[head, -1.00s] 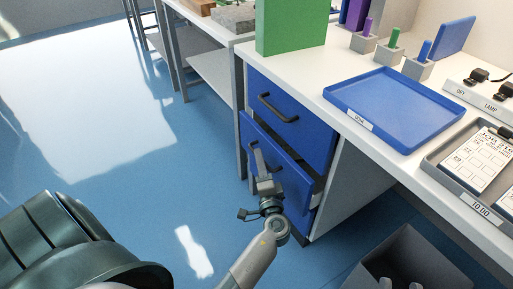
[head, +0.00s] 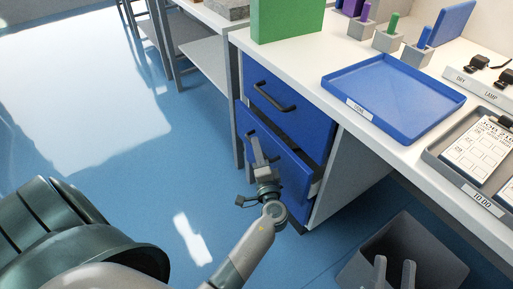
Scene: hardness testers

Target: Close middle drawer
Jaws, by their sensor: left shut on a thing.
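The blue middle drawer (head: 291,172) is under the white worktop, below the closed-looking top drawer (head: 288,112). It stands out a little, with a dark gap above its front and a strip of its side showing at the right. My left gripper (head: 257,150) is at the drawer front, shut on its handle, which the fingers mostly hide. My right gripper (head: 394,268) shows at the bottom edge as two grey fingers apart, in front of the grey bin, with nothing seen between them.
A grey open bin (head: 440,262) stands on the floor right of the drawer unit. On the worktop are a blue tray (head: 440,112), a green block (head: 285,20) and a grey tray (head: 436,157) with a sheet. The blue floor (head: 110,200) at left is clear.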

